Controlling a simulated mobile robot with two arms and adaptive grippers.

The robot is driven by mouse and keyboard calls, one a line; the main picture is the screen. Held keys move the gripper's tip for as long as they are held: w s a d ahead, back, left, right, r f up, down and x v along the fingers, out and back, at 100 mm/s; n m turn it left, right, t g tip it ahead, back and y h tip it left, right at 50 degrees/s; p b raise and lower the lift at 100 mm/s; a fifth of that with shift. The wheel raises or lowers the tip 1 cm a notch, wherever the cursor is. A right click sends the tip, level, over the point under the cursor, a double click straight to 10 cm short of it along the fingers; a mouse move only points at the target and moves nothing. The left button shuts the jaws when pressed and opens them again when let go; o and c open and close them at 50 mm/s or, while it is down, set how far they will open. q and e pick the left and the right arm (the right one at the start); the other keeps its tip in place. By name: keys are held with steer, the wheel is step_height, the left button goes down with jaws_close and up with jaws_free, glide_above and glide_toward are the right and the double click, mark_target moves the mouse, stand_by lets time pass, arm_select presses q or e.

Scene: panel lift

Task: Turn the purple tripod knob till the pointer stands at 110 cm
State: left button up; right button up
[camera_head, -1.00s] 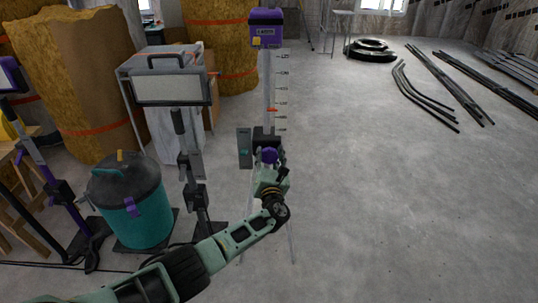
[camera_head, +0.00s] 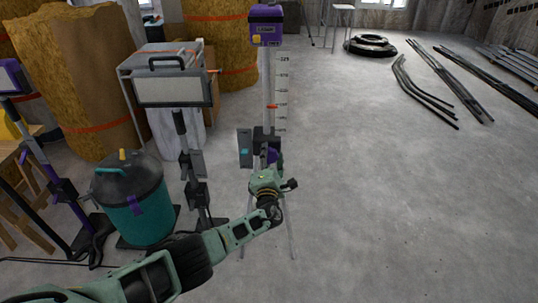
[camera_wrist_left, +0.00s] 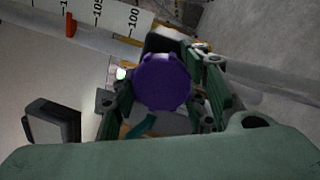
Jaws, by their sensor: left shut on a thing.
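The purple knob (camera_head: 271,156) is on the dark clamp block of the tripod's column (camera_head: 267,100). In the left wrist view the knob (camera_wrist_left: 162,81) sits between the fingers of my left gripper (camera_wrist_left: 160,92), which is shut on it. In the head view my left gripper (camera_head: 269,166) is at the knob from the near side. The red pointer (camera_head: 272,106) stands close to the 110 mark on the white scale (camera_head: 281,90), seemingly slightly on the 105 side. It also shows in the left wrist view (camera_wrist_left: 71,25). My right gripper is out of view.
A purple laser unit (camera_head: 265,27) tops the column. A work lamp (camera_head: 173,91) on a dark stand and a teal canister (camera_head: 140,205) stand to the left. The floor (camera_head: 390,190) to the right is clear, with pipes farther back.

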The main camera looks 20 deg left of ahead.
arm_select(q)
steer(key=shift+s+a+f+m, duration=0.1)
steer(key=shift+a+f+m, duration=0.1)
steer(key=shift+m, duration=0.2)
steer(key=o, duration=1.1)
steer(key=shift+a+r, duration=0.1)
steer(key=shift+o, duration=0.2)
steer(key=shift+r, duration=0.1)
steer(key=shift+d, duration=0.2)
steer(key=shift+s+d, duration=0.2)
steer(key=shift+s, duration=0.4)
steer(key=v, duration=1)
steer(key=shift+s, duration=0.35)
steer(key=shift+f, duration=0.2)
steer(key=shift+c, duration=0.3)
